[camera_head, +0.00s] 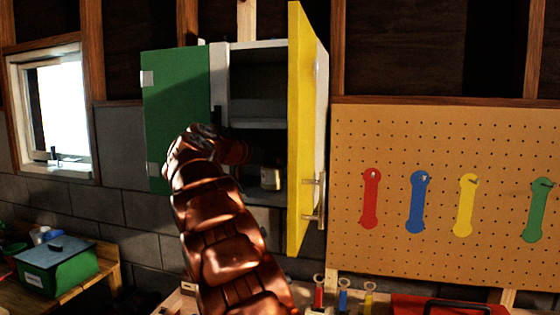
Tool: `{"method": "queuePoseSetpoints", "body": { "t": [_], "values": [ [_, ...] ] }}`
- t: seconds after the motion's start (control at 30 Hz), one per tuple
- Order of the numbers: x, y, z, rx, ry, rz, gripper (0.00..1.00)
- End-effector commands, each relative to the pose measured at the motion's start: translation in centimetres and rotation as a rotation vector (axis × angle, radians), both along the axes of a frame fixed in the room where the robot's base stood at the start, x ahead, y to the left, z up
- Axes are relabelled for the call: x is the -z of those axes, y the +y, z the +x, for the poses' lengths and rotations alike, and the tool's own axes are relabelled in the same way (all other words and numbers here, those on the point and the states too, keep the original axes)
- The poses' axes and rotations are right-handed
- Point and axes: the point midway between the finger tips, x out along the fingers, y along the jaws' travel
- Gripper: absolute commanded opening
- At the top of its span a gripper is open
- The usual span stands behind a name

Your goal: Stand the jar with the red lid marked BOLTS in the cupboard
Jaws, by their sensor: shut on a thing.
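The cupboard (270,47) hangs on the wall with both doors open, the green one (178,95) on the left and the yellow one (300,130) on the right. My copper arm reaches up into its lower part. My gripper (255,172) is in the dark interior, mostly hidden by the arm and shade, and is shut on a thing. A pale jar (271,180) shows there, roughly upright, just right of my wrist. It looks like the held thing; its lid colour and lettering are not readable. I cannot tell whether it touches the cupboard floor.
The yellow door stands close to the right of the jar, with a handle (320,200). A shelf (262,112) crosses the cupboard above my wrist. A pegboard (440,240) with coloured tools hangs to the right. A green box (57,268) sits on a bench at lower left.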

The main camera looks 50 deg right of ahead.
Motion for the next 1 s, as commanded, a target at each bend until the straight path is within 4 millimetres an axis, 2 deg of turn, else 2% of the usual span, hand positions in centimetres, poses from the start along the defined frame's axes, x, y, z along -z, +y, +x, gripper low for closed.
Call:
{"method": "queuePoseSetpoints", "body": {
  "t": [0.37, 0.7, 1.0],
  "values": [
    [-0.2, -4.4, 0.3, 0.001, -0.001, 0.0, 0.07],
    [1.3, -4.2, 0.3, 0.0, -0.001, -0.002, 0.07],
    [1.5, -4.1, 0.3, 0.001, -0.002, -0.002, 0.07]
  ]
}}
